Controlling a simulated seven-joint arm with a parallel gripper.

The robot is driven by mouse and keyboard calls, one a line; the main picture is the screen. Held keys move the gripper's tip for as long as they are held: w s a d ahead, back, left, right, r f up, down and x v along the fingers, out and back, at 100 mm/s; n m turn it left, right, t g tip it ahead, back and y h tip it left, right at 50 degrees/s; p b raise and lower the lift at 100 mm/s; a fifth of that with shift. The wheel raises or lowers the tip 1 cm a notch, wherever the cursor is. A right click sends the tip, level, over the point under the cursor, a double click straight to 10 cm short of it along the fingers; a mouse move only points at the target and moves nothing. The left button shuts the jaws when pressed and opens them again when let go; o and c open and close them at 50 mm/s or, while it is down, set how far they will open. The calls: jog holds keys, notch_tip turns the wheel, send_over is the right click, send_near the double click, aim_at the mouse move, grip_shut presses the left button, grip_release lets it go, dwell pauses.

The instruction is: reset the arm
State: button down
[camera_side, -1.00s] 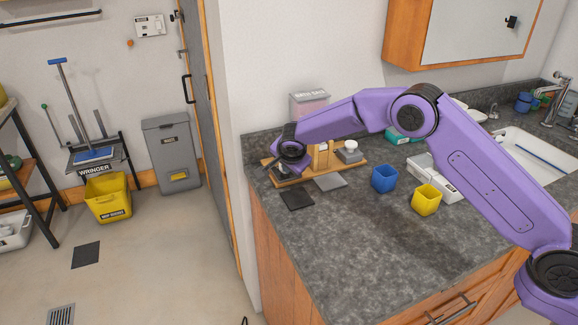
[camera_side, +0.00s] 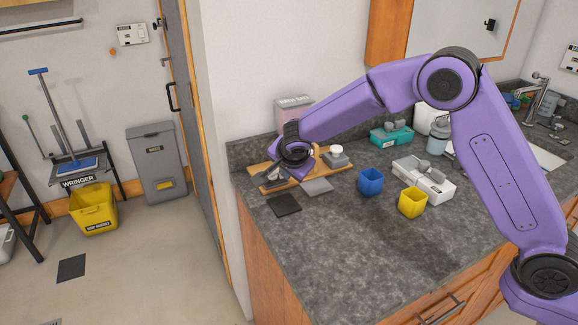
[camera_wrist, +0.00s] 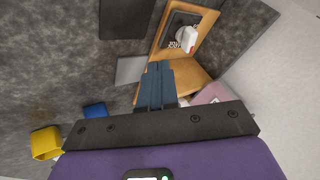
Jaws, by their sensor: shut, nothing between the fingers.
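My gripper (camera_side: 268,180) is at the left end of the counter, over the wooden board. Its fingers are shut with nothing between them; the wrist view shows the blue-grey fingers (camera_wrist: 155,88) pressed together. In that view they point across the wooden board (camera_wrist: 205,22). I cannot tell whether the fingertips touch the board. My wrist hides part of the board in the side view.
A dark square (camera_side: 284,205) and a grey square (camera_side: 317,187) lie before the board. A blue cup (camera_side: 370,182), yellow cup (camera_side: 412,203) and white box (camera_side: 424,180) stand to the right. The counter front is clear.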

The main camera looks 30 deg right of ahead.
jog(key=s+d+r+n+g+y, duration=0.1)
jog(key=s+d+r+n+g, duration=0.15)
jog(key=s+n, duration=0.55)
jog(key=s+d+r+n+g+y, duration=0.1)
jog(key=s+d+r+n, duration=0.35)
jog(key=s, duration=0.85)
jog(key=s+d+f+n+g, duration=0.1)
jog(key=s+d+n, duration=0.4)
jog(key=s, duration=0.6)
jog(key=s+d+n+g, duration=0.2)
jog(key=s+d+n, duration=0.4)
jog(key=s, duration=0.5)
jog(key=shift+s+d+f+n+y, duration=0.3)
jog(key=shift+f+n, duration=0.05)
jog(key=shift+n, duration=0.5)
